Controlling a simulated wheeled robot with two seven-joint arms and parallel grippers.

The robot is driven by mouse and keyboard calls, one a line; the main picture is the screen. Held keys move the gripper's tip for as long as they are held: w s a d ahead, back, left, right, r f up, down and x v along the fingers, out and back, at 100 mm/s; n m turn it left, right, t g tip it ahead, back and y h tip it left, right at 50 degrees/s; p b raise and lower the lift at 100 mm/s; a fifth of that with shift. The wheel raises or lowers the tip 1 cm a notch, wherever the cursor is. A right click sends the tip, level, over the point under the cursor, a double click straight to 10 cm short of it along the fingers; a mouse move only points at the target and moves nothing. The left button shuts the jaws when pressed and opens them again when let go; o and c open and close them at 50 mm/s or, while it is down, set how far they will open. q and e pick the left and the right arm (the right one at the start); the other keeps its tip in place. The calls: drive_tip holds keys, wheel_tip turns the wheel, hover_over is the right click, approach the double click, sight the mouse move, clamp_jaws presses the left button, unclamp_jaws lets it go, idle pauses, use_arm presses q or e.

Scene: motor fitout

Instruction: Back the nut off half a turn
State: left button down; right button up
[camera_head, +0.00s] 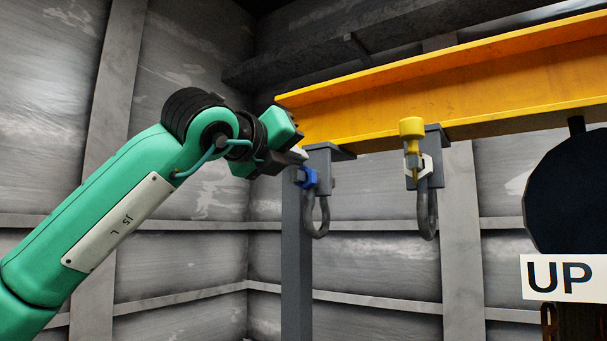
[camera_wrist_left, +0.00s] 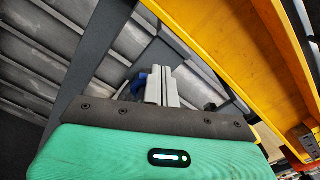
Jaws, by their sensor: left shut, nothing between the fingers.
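A blue nut (camera_head: 307,178) sits on the grey bracket at the left, beside a hanging shackle (camera_head: 317,218). My left gripper (camera_head: 299,154) is just above and to the left of the blue nut; its pale fingers are shut with nothing between them. In the left wrist view the shut fingers (camera_wrist_left: 162,86) stand upright, and the blue nut (camera_wrist_left: 138,86) shows partly hidden to their left. I cannot tell whether the fingers touch the nut. A second bracket at the right carries a pale nut-like part (camera_head: 427,166) and a shackle (camera_head: 427,215). My right gripper is out of view.
A yellow beam (camera_head: 450,92) runs above both brackets. A yellow-headed part (camera_head: 411,128) hangs at the right bracket. A large dark round body (camera_head: 565,190) and an "UP" sign (camera_head: 563,277) stand at the far right. Open space lies between the shackles.

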use_arm(q)
drive_tip(key=shift+w+d, duration=0.1)
drive_tip(key=shift+w, duration=0.1)
idle(0.4)
drive_tip(key=shift+f+b, duration=0.3)
drive_tip(key=shift+b, duration=0.2)
idle(0.3)
drive_tip(key=shift+w+a+f+b, duration=0.3)
drive_tip(key=shift+a+b, duration=0.15)
drive_tip(key=shift+b, duration=0.7)
drive_tip(key=shift+w+a+f+b, duration=0.25)
drive_tip(key=shift+a+b, duration=0.15)
drive_tip(key=shift+b, duration=0.7)
drive_tip(key=shift+a, duration=0.1)
